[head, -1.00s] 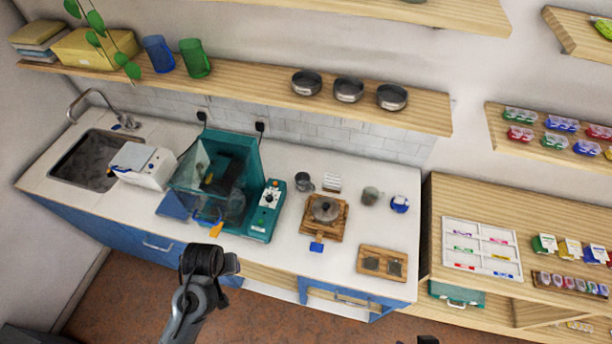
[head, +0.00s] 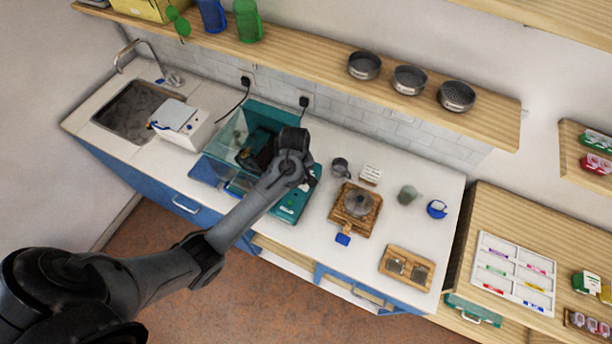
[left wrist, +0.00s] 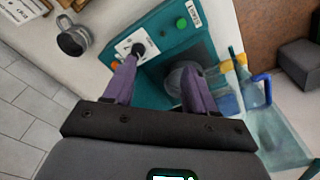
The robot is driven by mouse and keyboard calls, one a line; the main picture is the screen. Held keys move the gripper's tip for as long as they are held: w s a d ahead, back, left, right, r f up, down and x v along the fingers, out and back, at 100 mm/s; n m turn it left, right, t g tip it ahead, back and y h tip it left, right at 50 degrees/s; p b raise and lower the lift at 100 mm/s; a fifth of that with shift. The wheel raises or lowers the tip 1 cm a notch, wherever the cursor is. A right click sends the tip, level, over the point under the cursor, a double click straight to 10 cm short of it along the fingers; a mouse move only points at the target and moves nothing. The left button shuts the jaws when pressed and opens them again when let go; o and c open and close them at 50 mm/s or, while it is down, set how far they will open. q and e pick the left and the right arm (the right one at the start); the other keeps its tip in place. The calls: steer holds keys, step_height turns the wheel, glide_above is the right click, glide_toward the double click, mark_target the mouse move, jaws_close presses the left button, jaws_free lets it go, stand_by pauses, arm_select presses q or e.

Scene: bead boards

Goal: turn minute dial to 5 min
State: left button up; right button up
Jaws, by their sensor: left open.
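The teal machine (head: 288,207) with a clear-walled chamber stands on the counter, partly hidden by my left arm in the head view. The left wrist view shows its teal control face (left wrist: 160,25) up close. A dark round dial (left wrist: 138,48) sits on a white marked panel there; its setting is too small to read. A green button (left wrist: 181,23) and a small orange part (left wrist: 115,65) are nearby. My left gripper (left wrist: 159,68) is open and empty over the machine. One finger is near the dial in the picture; whether they touch cannot be told. My right gripper is out of view.
A white device (head: 183,128) stands by the sink, left of the machine. A grey cup (head: 340,167) and a pot on a wooden board (head: 366,222) stand to the right. A shelf (head: 310,75) with metal bowls hangs above.

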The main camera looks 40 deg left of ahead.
arm_select(q)
steer(key=w+a+r+n, duration=0.2)
steer(key=w+n, duration=0.2)
steer(key=w, duration=0.2)
steer(key=shift+g+h, duration=0.3)
step_height(320, 180, down, 15)
steer(key=shift+a+r+b, duration=0.1)
steer(key=shift+a+b, duration=0.05)
steer(key=shift+b, duration=0.7)
steer(key=c, duration=1)
jaws_close()
